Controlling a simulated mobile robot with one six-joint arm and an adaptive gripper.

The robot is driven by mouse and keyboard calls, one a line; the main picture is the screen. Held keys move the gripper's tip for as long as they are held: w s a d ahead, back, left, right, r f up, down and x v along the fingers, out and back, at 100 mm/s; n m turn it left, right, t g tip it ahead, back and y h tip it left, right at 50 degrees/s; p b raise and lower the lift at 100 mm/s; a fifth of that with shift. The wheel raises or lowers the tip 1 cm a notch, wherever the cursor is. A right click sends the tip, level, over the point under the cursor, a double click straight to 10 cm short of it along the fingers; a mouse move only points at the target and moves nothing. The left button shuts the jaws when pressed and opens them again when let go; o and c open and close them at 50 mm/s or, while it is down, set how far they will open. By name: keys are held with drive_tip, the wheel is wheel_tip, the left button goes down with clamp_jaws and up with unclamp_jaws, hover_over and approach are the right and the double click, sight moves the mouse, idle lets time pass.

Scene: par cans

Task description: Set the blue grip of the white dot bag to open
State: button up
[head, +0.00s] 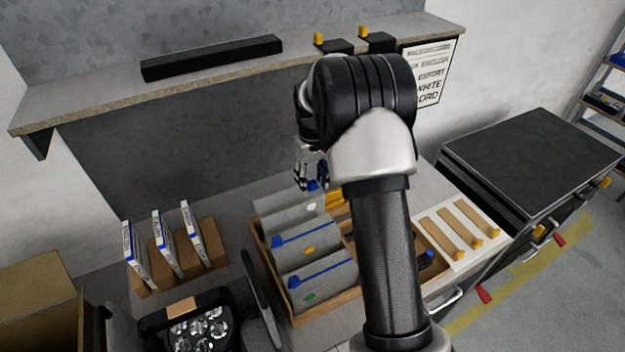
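Grey bags with blue strips stand in a row in a wooden crate (262,250). The front bag (325,285) has a green dot and the middle bag (322,250) an orange one. The rear bag (285,217) seems to carry a pale dot, so it looks like the white dot bag. A small blue grip (313,186) shows at its top, right by my fingertips. My gripper (312,183) points down over this rear bag. Whether its fingers touch the grip, and how far apart they are, is too small to tell. My arm hides the crate's right part.
White-and-blue boxed items (166,245) stand in a wooden holder at the left. A multi-lens lamp (200,330) is in front. A shelf (110,88) with a black bar (212,58) runs behind. A white board (455,232) with wooden strips and a dark cabinet (530,155) lie to the right.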

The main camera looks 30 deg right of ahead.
sight(312, 182)
wheel_tip(312, 182, up, 12)
idle(0.5)
idle(0.3)
drive_tip(key=s+a+r+t+b, duration=0.1)
drive_tip(key=s+a+r, duration=0.4)
drive_tip(key=s, duration=0.3)
drive_tip(key=s+a+r+t+b, duration=0.1)
drive_tip(key=s+a+r+b, duration=0.1)
drive_tip(key=s+a+r, duration=0.45)
drive_tip(key=s+a+f+t, duration=0.1)
drive_tip(key=s+f, duration=0.3)
drive_tip(key=s, duration=0.5)
drive_tip(key=s+a+f+t+b, duration=0.1)
drive_tip(key=s+f, duration=0.3)
drive_tip(key=s, duration=0.5)
drive_tip(key=shift+a+f+t+b, duration=0.3)
drive_tip(key=shift+a+t, duration=0.1)
drive_tip(key=shift+a, duration=0.5)
